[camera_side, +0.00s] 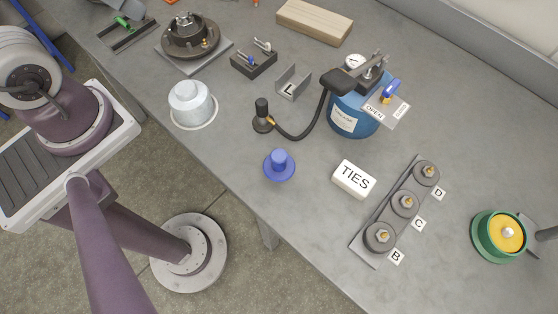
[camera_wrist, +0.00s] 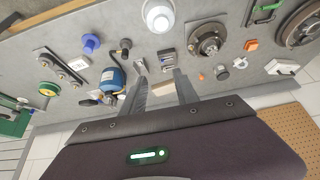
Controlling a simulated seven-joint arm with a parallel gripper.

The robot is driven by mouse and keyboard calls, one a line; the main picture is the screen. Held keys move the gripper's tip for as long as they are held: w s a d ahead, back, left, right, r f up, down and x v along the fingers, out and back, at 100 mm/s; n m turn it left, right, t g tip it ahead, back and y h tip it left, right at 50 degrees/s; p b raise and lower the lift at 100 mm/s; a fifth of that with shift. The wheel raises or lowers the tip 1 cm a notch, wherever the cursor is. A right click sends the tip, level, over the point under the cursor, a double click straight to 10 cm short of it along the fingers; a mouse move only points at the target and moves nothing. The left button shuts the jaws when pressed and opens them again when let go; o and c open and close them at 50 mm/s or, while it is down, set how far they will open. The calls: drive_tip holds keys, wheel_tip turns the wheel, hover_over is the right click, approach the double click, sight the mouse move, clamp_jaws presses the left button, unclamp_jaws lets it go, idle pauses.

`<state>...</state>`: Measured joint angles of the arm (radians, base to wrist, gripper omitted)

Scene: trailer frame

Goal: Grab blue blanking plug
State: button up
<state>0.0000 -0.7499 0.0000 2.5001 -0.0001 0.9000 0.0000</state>
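The blue blanking plug (camera_side: 279,165) stands on the grey bench near its front edge, with a round flange at its base and a narrower knob on top. It also shows in the wrist view (camera_wrist: 90,43), at the upper left. My gripper (camera_wrist: 160,76) shows in the wrist view with its two fingers apart and nothing visibly held between them. The plug lies well to the left of the fingers there, not touching them. In the side view my arm is at the left, and the gripper itself is not seen.
A black hose with a knob (camera_side: 262,122) and a blue tank (camera_side: 345,116) stand behind the plug. A white TIES box (camera_side: 354,180) and a plate with posts B, C, D (camera_side: 372,246) are to its right. A silver cylinder (camera_side: 191,103) is to its left. Bench around the plug is clear.

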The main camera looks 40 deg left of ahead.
drive_tip(key=o, duration=0.3)
drive_tip(key=shift+o, duration=0.2)
drive_tip(key=shift+r, duration=0.1)
